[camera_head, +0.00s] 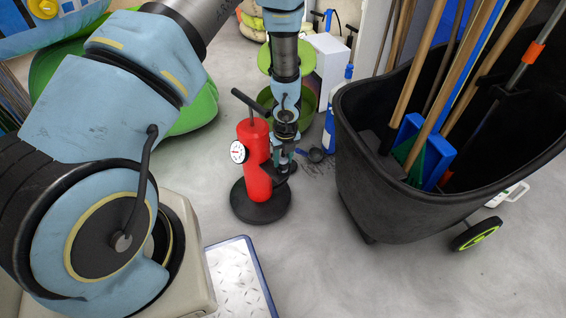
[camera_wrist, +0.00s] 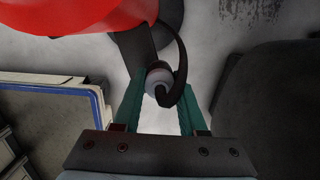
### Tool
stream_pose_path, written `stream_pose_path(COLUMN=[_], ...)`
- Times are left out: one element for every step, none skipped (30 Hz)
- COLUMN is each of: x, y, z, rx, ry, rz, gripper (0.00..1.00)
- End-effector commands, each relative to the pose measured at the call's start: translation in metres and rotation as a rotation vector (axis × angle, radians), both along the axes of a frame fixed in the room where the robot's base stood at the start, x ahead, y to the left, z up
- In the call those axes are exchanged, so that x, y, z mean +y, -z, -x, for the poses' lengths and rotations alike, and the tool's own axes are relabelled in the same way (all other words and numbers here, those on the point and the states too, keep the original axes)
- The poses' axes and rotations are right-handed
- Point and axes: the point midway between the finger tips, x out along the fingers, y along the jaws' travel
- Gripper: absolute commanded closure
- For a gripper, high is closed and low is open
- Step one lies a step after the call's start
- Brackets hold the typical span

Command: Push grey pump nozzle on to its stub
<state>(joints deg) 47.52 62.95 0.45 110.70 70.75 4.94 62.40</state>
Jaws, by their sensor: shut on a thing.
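A red upright pump (camera_head: 256,160) with a black T-handle, a white dial gauge (camera_head: 238,152) and a round black base stands on the floor in the head view. Its red body also shows at the top left of the wrist view (camera_wrist: 60,14). My gripper (camera_head: 284,158) points down close beside the pump's right side. In the wrist view its two green fingers (camera_wrist: 158,95) are shut on the grey nozzle (camera_wrist: 157,82), which has a curved black hose (camera_wrist: 180,65) around it. I cannot tell the stub apart, nor whether the nozzle touches it.
A large black cart (camera_head: 390,200) holding brooms and poles stands right of the pump. A blue-edged metal plate (camera_head: 238,270) lies in front. Behind are a green bucket (camera_head: 303,105) and a blue bottle (camera_head: 332,120). Clear floor lies in front right of the pump.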

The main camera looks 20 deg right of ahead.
Motion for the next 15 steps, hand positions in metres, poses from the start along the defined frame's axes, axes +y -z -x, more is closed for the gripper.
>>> stream_pose_path(x=[0.000,0.000,0.000,0.000,0.000,0.000,0.000,0.000,0.000,0.000,0.000,0.000,0.000,0.000,0.000], y=[0.000,0.000,0.000,0.000,0.000,0.000,0.000,0.000,-0.001,-0.001,-0.002,-0.004,-0.006,-0.008,-0.012], z=[0.000,0.000,0.000,0.000,0.000,0.000,0.000,0.000,0.000,0.000,0.000,0.000,0.000,0.000,-0.001], rx=[0.000,0.000,0.000,0.000,0.000,0.000,0.000,0.000,0.000,0.000,0.000,0.000,-0.001,-0.001,-0.001], ry=[0.000,0.000,0.000,0.000,0.000,0.000,0.000,0.000,0.000,0.000,0.000,-0.001,-0.001,-0.001,-0.001], rz=[0.000,0.000,0.000,0.000,0.000,0.000,0.000,0.000,0.000,0.000,0.000,0.001,0.001,0.001,0.001], gripper=[1.00,1.00,1.00,1.00,1.00,1.00,1.00,1.00,1.00,1.00,1.00,1.00,1.00,1.00,1.00])
